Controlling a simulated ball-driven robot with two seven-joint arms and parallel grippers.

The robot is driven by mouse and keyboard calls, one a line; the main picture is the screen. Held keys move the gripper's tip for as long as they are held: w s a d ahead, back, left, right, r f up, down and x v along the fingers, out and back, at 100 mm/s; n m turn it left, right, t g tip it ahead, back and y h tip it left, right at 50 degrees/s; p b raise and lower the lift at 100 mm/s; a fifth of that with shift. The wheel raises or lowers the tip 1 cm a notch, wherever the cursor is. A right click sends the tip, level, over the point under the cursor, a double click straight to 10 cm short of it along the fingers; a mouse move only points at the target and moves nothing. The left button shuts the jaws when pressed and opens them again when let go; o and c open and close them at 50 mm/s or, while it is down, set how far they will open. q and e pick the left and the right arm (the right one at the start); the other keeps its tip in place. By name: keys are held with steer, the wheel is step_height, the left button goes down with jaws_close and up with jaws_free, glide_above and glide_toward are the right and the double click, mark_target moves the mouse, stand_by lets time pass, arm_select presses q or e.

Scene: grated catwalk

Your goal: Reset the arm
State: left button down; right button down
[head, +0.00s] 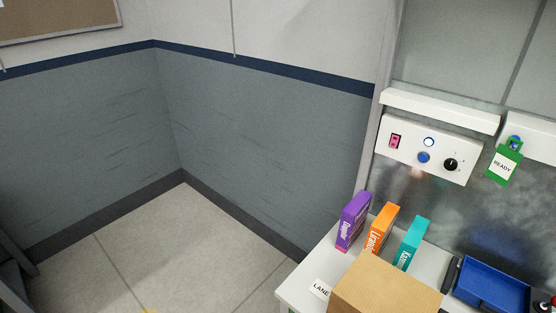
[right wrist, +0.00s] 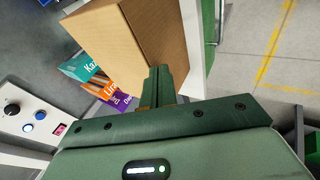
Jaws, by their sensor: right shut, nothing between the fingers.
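My right gripper (right wrist: 162,84) shows in the right wrist view, its green fingers together with nothing between them. It is in front of the tan box (right wrist: 115,35), at the lower edge of the box as seen there; I cannot tell whether it touches. The same box (head: 385,289) stands on the white counter in the head view. Neither gripper shows in the head view, and my left gripper is in no view.
Purple (head: 353,220), orange (head: 383,228) and teal (head: 412,242) boxes stand upright behind the tan box. A blue tray (head: 492,290) lies to its right. A control panel (head: 427,150) and a green READY tag (head: 504,162) are on the wall. The floor (head: 180,250) at left is clear.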

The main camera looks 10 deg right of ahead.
steer(key=s+a+f+g+y+b, duration=0.15)
steer(key=s+f, duration=0.25)
steer(key=f, duration=1)
steer(key=s+a+f+g+y+b, duration=0.1)
steer(key=s+a+f+b, duration=0.2)
steer(key=f, duration=1.1)
steer(key=s+d+f+m+g+y+b, duration=0.1)
steer(key=s+f+m+g+b, duration=0.1)
steer(key=s+f, duration=1.2)
steer(key=shift+s+d+m+g+b, duration=0.3)
steer(key=shift+s+m+b, duration=0.3)
steer(key=shift+s+b, duration=0.45)
steer(key=shift+s+f, duration=0.1)
